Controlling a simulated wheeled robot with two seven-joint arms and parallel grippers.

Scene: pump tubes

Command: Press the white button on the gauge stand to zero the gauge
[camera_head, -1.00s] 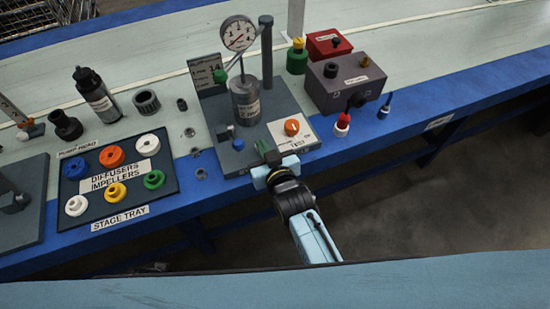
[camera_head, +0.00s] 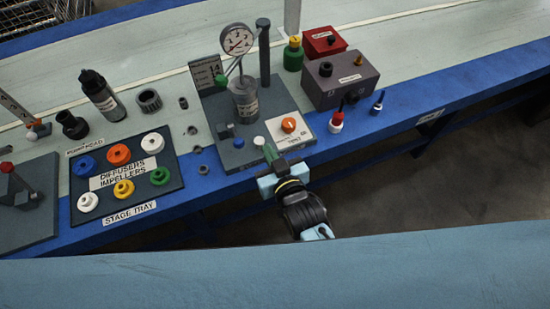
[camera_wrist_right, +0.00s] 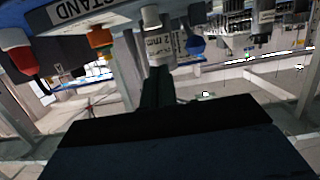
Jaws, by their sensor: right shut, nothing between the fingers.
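The gauge stand is a grey base plate (camera_head: 213,111) with a post and a round white-faced dial gauge (camera_head: 237,39) over a metal cylinder (camera_head: 244,98). The small white button (camera_head: 259,141) is near the stand's front edge, left of an orange knob (camera_head: 289,124). My right gripper (camera_head: 269,152) is shut and empty, its tips just in front of the button. Whether they touch it I cannot tell. In the right wrist view, the closed fingers (camera_wrist_right: 157,88) point at a pale button-like cylinder (camera_wrist_right: 151,18). My left gripper is not in view.
A stage tray (camera_head: 76,180) with coloured rings lies to the left. A blue knob (camera_head: 238,142) is just left of the button.

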